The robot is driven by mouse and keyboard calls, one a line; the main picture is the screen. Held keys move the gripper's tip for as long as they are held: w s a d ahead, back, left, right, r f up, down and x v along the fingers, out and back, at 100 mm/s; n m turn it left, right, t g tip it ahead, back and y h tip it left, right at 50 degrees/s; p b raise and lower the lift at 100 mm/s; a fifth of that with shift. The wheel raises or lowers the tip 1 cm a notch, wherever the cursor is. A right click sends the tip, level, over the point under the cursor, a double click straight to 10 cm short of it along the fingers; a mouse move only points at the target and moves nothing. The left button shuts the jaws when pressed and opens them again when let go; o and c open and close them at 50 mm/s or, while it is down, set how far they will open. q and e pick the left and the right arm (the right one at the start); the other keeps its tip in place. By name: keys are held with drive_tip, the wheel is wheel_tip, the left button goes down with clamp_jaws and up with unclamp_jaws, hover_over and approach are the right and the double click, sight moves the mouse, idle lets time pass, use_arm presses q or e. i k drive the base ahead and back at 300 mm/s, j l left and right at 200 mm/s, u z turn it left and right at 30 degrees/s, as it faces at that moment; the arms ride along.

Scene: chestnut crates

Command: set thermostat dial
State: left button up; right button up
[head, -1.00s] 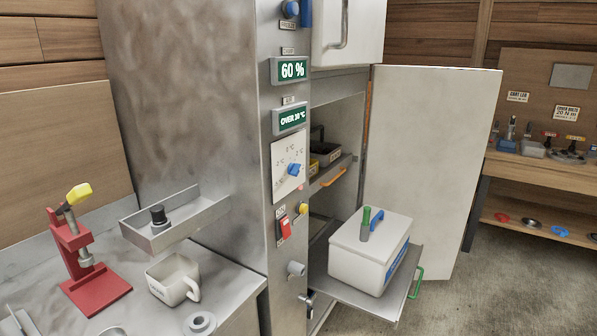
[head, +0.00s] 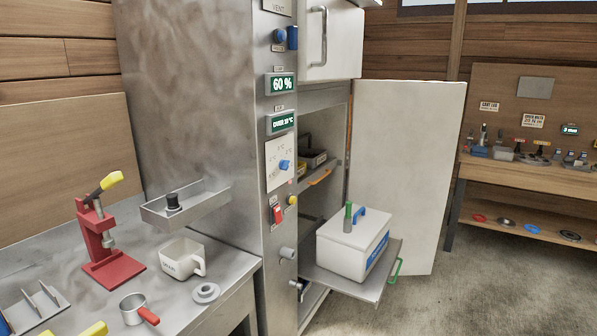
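The thermostat dial (head: 285,165) is a small blue knob on a white plate (head: 275,174) with °C marks. The plate is on the narrow front panel of the tall steel cabinet (head: 188,100). The marks are too small to read surely. Above it are a green display (head: 280,123) that seems to read "OVER" and a °C value, and another display (head: 281,84) reading "60 %". Neither of my grippers is in view.
The cabinet's lower white door (head: 405,170) stands open. A white box (head: 345,250) with a blue handle sits on a pulled-out shelf (head: 372,290) beside the panel. A red switch (head: 277,213) and yellow knob (head: 292,200) are below the dial. The left bench holds a red press (head: 104,255) and white mug (head: 183,262).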

sight(284, 165)
drive_tip(key=k+z, duration=0.1)
drive_tip(key=z, duration=1.2)
drive_tip(key=i+z, duration=0.3)
drive_tip(key=i, duration=0.15)
drive_tip(key=i+j+z, duration=0.1)
drive_tip(key=i+z, duration=0.25)
drive_tip(key=i+j+u, duration=0.1)
drive_tip(key=i+u, duration=0.25)
drive_tip(key=i, duration=1.1)
drive_tip(key=i+j+u, duration=0.1)
drive_tip(key=i+u, duration=0.15)
drive_tip(key=u, duration=0.2)
drive_tip(key=i+u, duration=0.4)
drive_tip(key=i+l+u, duration=0.1)
drive_tip(key=u, duration=0.35)
